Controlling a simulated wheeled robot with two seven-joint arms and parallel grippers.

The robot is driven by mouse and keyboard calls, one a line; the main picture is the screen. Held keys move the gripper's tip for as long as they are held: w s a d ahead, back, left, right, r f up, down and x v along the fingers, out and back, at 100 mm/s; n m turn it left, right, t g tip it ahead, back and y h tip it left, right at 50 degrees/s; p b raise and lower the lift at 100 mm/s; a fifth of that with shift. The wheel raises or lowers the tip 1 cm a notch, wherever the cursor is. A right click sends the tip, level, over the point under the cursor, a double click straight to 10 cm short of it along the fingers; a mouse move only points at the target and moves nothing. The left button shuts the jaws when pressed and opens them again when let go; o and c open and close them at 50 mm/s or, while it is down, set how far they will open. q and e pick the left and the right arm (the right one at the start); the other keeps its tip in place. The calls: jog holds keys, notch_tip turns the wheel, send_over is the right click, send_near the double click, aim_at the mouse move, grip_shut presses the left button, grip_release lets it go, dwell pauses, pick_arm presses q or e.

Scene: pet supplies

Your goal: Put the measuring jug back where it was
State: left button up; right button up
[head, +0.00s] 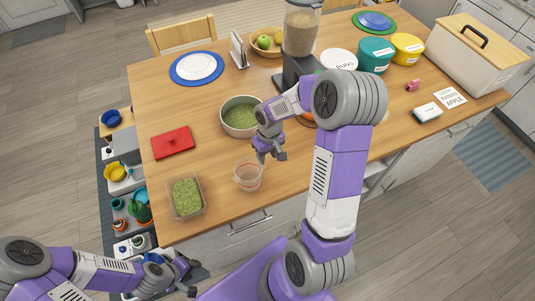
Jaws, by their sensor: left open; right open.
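The measuring jug (248,177) is a clear cup standing on the wooden table near its front edge. My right gripper (270,156) is open, just above and to the right of the jug's rim; I cannot tell whether it touches the jug. My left gripper (187,277) is open and empty, low in front of the table at the lower left. A bowl of green contents (240,116) stands behind the jug. A clear rectangular container of green contents (186,197) stands to the jug's left.
A red lid (173,142) lies at the left. A blue-rimmed plate (197,67), fruit bowl (264,42), blender-like dispenser (300,35), teal tub (375,54) and a large bin (475,60) stand further back. Bare table lies between the jug and red lid.

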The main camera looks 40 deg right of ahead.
notch_tip(320, 180, up, 12)
jog(key=p, duration=0.1)
jog(key=shift+d+r, duration=0.15)
jog(key=shift+d, duration=0.15)
dwell(0.5)
